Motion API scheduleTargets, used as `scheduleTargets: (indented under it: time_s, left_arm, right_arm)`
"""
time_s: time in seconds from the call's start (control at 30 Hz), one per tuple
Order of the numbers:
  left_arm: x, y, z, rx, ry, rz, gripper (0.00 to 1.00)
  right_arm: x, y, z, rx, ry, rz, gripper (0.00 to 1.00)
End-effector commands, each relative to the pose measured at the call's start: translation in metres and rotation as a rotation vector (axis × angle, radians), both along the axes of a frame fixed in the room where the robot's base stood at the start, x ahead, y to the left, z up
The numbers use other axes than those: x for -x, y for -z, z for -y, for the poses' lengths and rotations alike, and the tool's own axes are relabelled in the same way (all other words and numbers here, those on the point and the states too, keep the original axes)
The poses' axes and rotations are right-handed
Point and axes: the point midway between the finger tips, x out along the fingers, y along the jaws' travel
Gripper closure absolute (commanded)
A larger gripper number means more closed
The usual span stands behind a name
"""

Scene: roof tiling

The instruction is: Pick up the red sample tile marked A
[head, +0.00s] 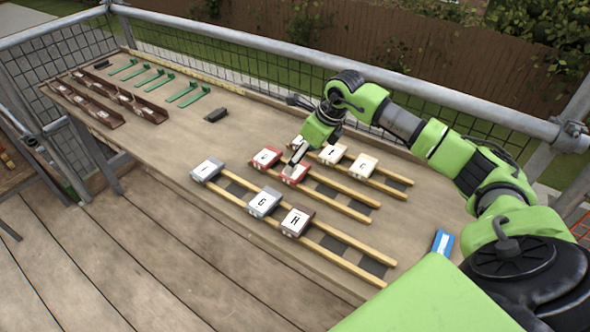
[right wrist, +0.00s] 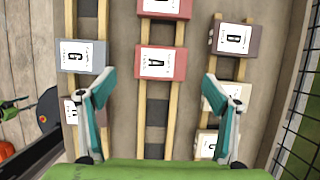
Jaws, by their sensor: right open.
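The red sample tile marked A (right wrist: 160,63) lies across two wooden battens, its letter upright in the right wrist view. In the head view it is the right one of two red tiles (head: 294,174), partly covered by my right gripper. My right gripper (right wrist: 160,88) is open, with one teal-tipped finger to each side of the batten pair, just below tile A in the wrist view. In the head view the right gripper (head: 297,150) is over the red tiles. Nothing is between its fingers.
Another red tile (head: 267,157) sits further along the same battens. Grey tile G (head: 264,203) and dark tile H (head: 297,221) lie on the front rack. Tile D (right wrist: 234,39) and pale tile C (right wrist: 206,145) lie on the rear rack. A metal railing runs behind the table.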

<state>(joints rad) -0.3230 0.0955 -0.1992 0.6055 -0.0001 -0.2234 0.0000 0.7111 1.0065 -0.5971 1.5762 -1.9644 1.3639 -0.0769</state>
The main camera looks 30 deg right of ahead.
Motion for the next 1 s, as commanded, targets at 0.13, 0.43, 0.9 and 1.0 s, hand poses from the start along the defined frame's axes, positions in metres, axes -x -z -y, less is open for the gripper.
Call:
scheduleTargets:
  time_s: [0.13,0.43,0.9,1.0]
  left_arm:
    - [-0.028,-0.006,0.011,0.014,-0.003,0.039,0.6]
    - [-0.041,-0.019,0.023,0.029,-0.007,0.058,0.6]
    - [-0.024,-0.017,0.014,0.017,-0.004,0.033,0.6]
    - [-0.024,-0.017,0.014,0.017,-0.004,0.034,0.6]
  right_arm:
    - [-0.003,0.009,-0.001,-0.001,0.001,0.0,0.18]
    - [-0.015,0.048,-0.004,-0.001,0.001,0.0,0.18]
    - [-0.016,0.052,-0.004,-0.001,0.0,0.002,0.63]
    - [-0.017,0.052,-0.004,0.0,0.0,0.003,0.63]
